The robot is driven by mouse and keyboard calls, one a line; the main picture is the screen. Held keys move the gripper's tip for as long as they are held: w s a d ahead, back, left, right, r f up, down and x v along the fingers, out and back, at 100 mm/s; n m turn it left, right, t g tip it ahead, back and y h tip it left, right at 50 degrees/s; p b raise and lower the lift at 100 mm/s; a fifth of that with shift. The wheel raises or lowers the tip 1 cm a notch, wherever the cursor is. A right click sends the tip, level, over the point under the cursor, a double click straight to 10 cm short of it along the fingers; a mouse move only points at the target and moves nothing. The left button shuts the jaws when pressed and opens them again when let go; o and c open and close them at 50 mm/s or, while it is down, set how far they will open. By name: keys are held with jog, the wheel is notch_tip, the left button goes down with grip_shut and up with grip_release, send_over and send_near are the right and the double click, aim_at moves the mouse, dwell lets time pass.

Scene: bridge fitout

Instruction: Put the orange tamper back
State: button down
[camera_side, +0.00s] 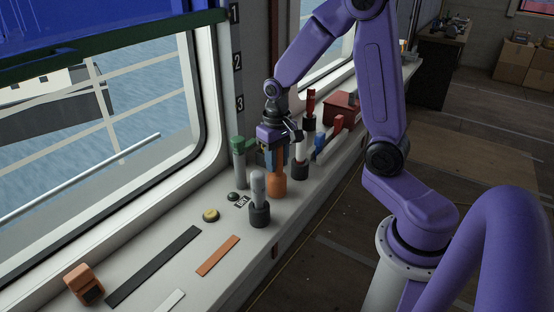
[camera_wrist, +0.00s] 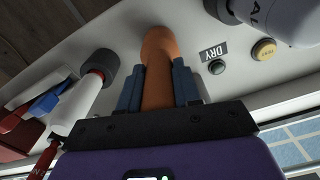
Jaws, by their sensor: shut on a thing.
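The orange tamper (camera_side: 278,184) is upright over the pale window sill, with its wider end down. Its lower end is at or very near the sill surface; I cannot tell if it touches. My gripper (camera_side: 276,155) is above it, pointing down, shut on its shaft. In the wrist view the tamper (camera_wrist: 157,80) runs between the two blue fingers of my gripper (camera_wrist: 158,88). The upper end of the tamper is hidden by the gripper.
A grey tamper with a dark base (camera_side: 258,203), a green-topped cylinder (camera_side: 239,165) and a white, dark-based tool (camera_side: 300,158) stand close around. A DRY label (camera_wrist: 213,51), a yellow button (camera_wrist: 264,48) and a dark button (camera_wrist: 217,67) lie nearby. A red box (camera_side: 342,108) stands farther back.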

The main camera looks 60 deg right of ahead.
jog(key=shift+f, duration=0.25)
jog(key=c, duration=0.8)
grip_release()
jog(key=shift+r, duration=0.1)
